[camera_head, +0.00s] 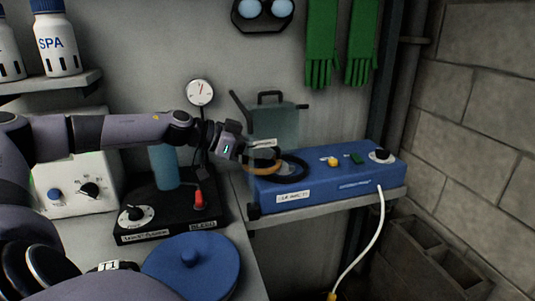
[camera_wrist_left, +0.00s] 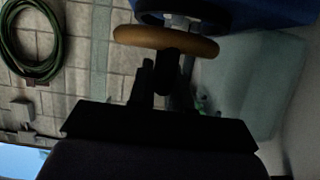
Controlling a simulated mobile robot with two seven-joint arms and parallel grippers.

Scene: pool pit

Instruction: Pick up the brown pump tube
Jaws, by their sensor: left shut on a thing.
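The brown pump tube (camera_head: 262,171) is a curved brown loop beside the top left part of the blue pump box (camera_head: 330,185). My left gripper (camera_head: 246,154) reaches in from the left and is shut on the tube. In the left wrist view the tube (camera_wrist_left: 200,47) spans across the dark fingertips of my left gripper (camera_wrist_left: 166,72). A black ring (camera_head: 296,170) lies on the box just right of the tube; whether the tube touches it I cannot tell. My right gripper is not in view.
A translucent container (camera_head: 275,122) stands behind the box. A black device with a red switch (camera_head: 172,215) and a blue lid (camera_head: 192,265) are on the left counter. A white cable (camera_head: 372,240) hangs from the box. A coiled green hose (camera_wrist_left: 32,68) shows in the wrist view.

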